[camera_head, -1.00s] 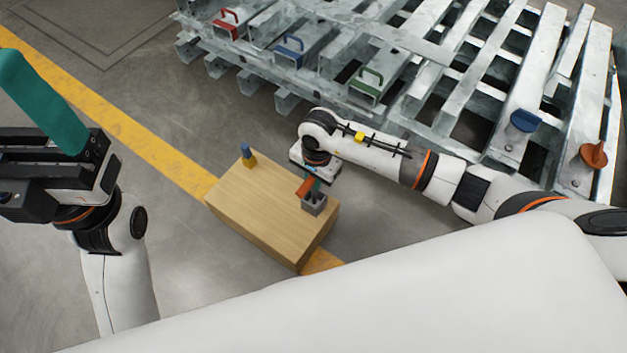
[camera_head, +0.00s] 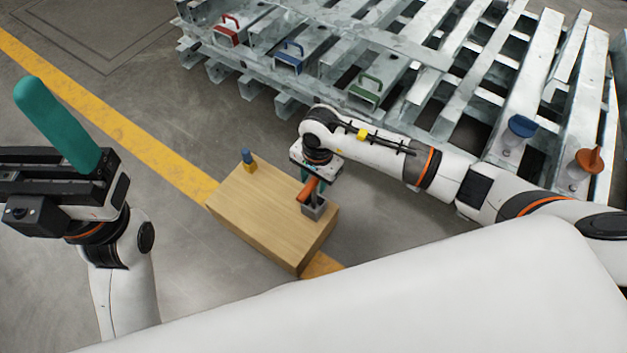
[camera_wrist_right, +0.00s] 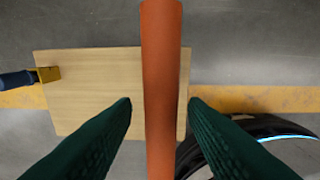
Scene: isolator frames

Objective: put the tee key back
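The tee key's orange bar (camera_head: 307,191) shows under my right wrist in the head view, with a grey stem beneath it reaching down to a grey block (camera_head: 314,211) on a wooden box. How deep the stem sits in the block is hard to tell. My right gripper (camera_head: 314,184) has green fingers on both sides of the bar. In the right wrist view the orange bar (camera_wrist_right: 161,85) runs between the open fingertips (camera_wrist_right: 160,101), with a narrow gap on each side. The stem and block are hidden there. My left gripper (camera_head: 58,125) is raised at the left, its opening unclear.
The wooden box (camera_head: 265,215) stands on the floor across a yellow line (camera_head: 130,125). A blue-and-yellow piece (camera_head: 248,161) stands at its far corner. Galvanised pallets (camera_head: 420,60) with red, blue and green handles fill the back. Bare floor lies left of the box.

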